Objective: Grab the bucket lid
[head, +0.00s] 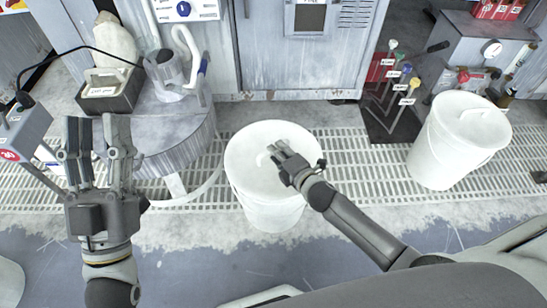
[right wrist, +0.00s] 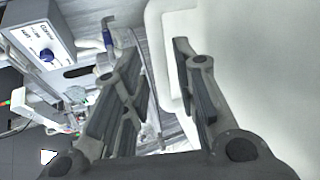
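A white bucket (head: 272,212) stands in the middle of the head view with a white lid (head: 247,142) on top. A raised white handle (head: 263,159) shows faintly on the lid, beside my fingers. My right gripper (head: 279,151) is over the lid, its fingers at the handle. In the right wrist view its fingers (right wrist: 158,62) are apart, with white surface behind and beside the right finger. I cannot tell whether they touch the handle. My left gripper (head: 97,140) is open and empty, left of the bucket.
A second lidded white bucket (head: 445,155) stands at the right. A round grey platen unit (head: 175,135) with hoses is at the left. A grey cabinet (head: 290,60) stands behind. Levers (head: 400,85) rise at the back right. Grating and floor in front are mostly clear.

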